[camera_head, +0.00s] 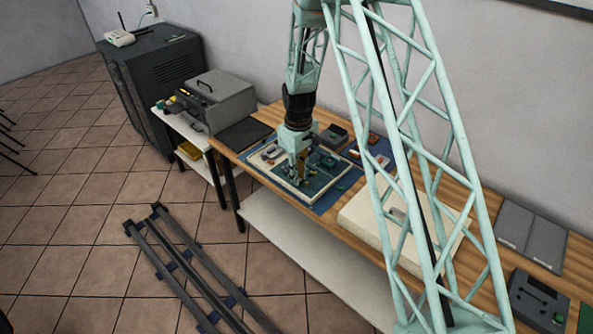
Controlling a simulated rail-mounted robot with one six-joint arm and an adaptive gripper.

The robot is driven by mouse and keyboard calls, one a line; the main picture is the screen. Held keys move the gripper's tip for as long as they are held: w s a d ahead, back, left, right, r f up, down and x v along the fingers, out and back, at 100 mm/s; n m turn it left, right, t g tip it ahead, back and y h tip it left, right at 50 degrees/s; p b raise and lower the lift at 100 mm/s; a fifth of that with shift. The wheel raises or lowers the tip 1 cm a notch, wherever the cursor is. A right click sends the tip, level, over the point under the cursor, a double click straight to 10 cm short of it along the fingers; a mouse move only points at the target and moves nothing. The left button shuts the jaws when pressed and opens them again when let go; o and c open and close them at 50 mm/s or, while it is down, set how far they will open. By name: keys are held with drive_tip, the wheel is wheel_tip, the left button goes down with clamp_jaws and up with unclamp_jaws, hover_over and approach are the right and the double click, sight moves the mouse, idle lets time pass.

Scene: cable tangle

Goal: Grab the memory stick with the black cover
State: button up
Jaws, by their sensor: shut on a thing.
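My gripper (300,172) points down over a shallow cream-rimmed tray (278,187) on the workbench. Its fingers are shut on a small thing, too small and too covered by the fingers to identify. The tray holds green circuit boards (318,160) and other small parts. I cannot make out a memory stick with a black cover for certain in this view. I cannot tell whether the held thing touches the tray.
A blue mat (326,203) lies under the tray on the wooden bench (228,153). A large cream case (362,217) stands to the right, partly behind my lattice column. A grey toolbox (220,98) and a black cabinet (150,75) stand to the left.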

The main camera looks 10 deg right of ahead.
drive_tip(key=s+r, duration=0.1)
drive_tip(key=s, duration=0.9)
drive_tip(key=shift+a+b, duration=0.3)
drive_tip(key=shift+a, duration=0.15)
